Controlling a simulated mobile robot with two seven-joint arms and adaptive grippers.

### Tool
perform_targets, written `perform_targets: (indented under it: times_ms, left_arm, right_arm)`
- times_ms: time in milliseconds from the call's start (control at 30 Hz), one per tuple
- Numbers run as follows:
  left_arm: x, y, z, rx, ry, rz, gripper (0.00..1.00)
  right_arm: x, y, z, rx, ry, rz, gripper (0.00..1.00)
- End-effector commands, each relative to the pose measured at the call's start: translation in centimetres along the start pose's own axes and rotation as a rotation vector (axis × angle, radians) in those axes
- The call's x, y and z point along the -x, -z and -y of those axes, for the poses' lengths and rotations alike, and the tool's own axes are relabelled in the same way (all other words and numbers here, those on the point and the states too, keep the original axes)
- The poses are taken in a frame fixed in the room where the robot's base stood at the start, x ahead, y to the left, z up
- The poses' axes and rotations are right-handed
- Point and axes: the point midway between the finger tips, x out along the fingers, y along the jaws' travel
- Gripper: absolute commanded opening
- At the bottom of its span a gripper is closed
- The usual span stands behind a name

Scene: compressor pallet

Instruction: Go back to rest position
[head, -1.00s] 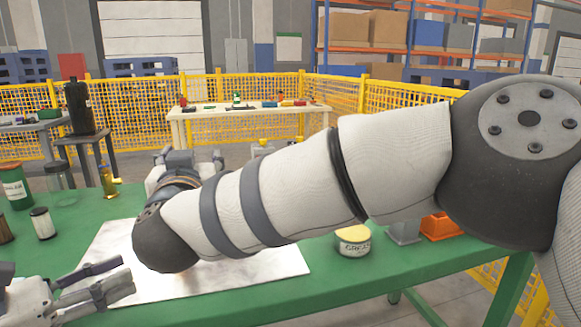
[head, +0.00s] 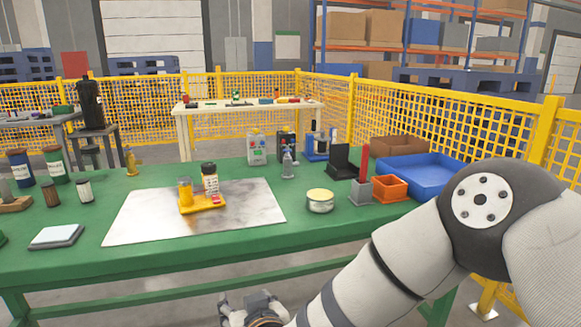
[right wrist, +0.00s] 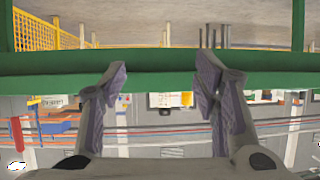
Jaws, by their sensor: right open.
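My right gripper (right wrist: 160,85) is open and empty in the right wrist view, its two fingers apart with nothing between them. In the head view my right arm comes in from the lower right, and the right gripper (head: 243,302) is low at the bottom edge, in front of and below the green table (head: 130,262). In the right wrist view the table's green edge (right wrist: 150,62) runs across behind the fingers. My left gripper is not in the head view.
A grease tin (head: 320,201), orange bin (head: 390,188) and blue tray (head: 428,178) stand right. Yellow fencing (head: 450,120) encloses the area.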

Motion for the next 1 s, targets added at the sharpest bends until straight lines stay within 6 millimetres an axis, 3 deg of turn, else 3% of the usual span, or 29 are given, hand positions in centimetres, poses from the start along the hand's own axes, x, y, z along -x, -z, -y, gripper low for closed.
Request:
perform_targets:
  times_ms: [33,100,200,267,300,433,500,600,700,800,1000]
  left_arm:
    - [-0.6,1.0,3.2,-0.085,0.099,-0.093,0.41]
    - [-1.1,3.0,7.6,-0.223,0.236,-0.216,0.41]
    - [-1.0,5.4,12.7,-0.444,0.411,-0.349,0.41]
    - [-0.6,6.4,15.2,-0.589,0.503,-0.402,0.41]
    - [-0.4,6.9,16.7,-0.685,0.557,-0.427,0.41]
    - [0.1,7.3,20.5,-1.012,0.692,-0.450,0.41]
    - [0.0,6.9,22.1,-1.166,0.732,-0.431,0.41]
    - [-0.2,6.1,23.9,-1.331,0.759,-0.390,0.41]
    - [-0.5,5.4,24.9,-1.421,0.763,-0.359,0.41]
    - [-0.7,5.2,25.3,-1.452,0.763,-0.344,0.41]
    - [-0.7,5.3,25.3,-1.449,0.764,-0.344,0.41]
  right_arm:
    - [1.4,-3.9,-1.3,-0.007,0.008,0.089,0.56]
    - [3.8,-10.2,-3.1,-0.031,0.018,0.230,0.56]
    - [8.8,-18.5,-5.6,-0.079,0.014,0.438,0.56]
    - [12.6,-22.9,-7.0,-0.113,0.004,0.565,0.56]
    - [15.4,-25.6,-7.9,-0.140,-0.008,0.651,0.56]
    - [25.8,-32.6,-10.3,-0.233,-0.067,0.925,0.56]
    - [31.1,-34.9,-11.1,-0.282,-0.107,1.054,0.56]
    - [37.2,-36.7,-11.8,-0.339,-0.160,1.193,0.56]
    - [40.8,-37.5,-12.1,-0.373,-0.195,1.274,0.56]
    - [42.0,-37.7,-12.1,-0.385,-0.207,1.303,0.56]
    - [42.0,-37.8,-12.1,-0.385,-0.206,1.304,0.56]
